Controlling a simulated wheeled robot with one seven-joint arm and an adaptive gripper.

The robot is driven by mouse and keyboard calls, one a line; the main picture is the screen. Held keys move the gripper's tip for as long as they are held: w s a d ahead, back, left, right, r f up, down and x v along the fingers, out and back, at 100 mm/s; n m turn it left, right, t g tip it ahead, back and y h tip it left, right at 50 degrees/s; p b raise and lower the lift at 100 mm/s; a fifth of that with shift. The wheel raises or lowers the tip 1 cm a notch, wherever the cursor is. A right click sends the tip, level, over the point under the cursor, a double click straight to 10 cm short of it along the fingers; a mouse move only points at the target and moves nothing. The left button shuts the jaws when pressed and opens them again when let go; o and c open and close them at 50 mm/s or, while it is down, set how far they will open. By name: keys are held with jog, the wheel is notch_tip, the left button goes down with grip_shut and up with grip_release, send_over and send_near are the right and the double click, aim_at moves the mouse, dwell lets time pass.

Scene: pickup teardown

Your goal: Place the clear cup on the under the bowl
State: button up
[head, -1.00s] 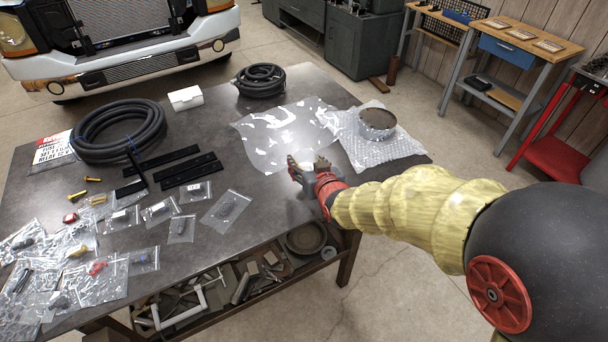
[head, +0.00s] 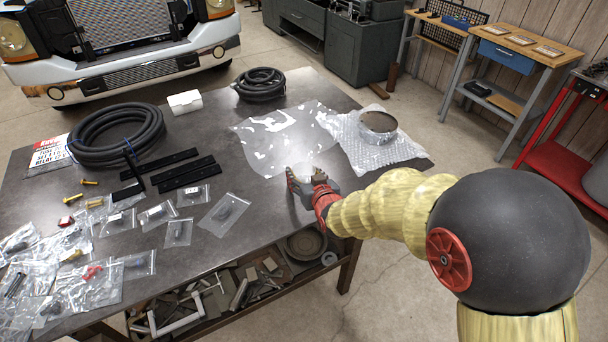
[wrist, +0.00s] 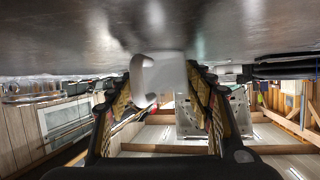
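The clear cup (wrist: 170,72), pale and whitish, shows between the fingers of my gripper (wrist: 160,82) in the wrist view. Its edges lie close to both fingertips; I cannot tell whether they press on it. In the head view my gripper (head: 303,178) is low over the near edge of the table, fingers spread. The round metal bowl (head: 379,122) sits on bubble wrap (head: 365,155) to the right of and beyond my gripper.
A clear plastic sheet (head: 270,145) lies left of the bubble wrap. Black hose coils (head: 118,135), dark strips (head: 187,175) and several small bags (head: 225,210) cover the left of the table. A white box (head: 185,102) stands behind.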

jog(key=o, duration=0.4)
jog(key=shift+o, duration=0.2)
jog(key=shift+r, duration=0.15)
jog(key=shift+s+d+r+p, duration=0.1)
jog(key=shift+s+r+p, duration=0.1)
jog(key=shift+s+p, duration=0.1)
jog(key=p+v, duration=0.2)
jog(key=v, duration=0.9)
jog(key=shift+s+r+p, duration=0.1)
jog(key=shift+p, duration=0.25)
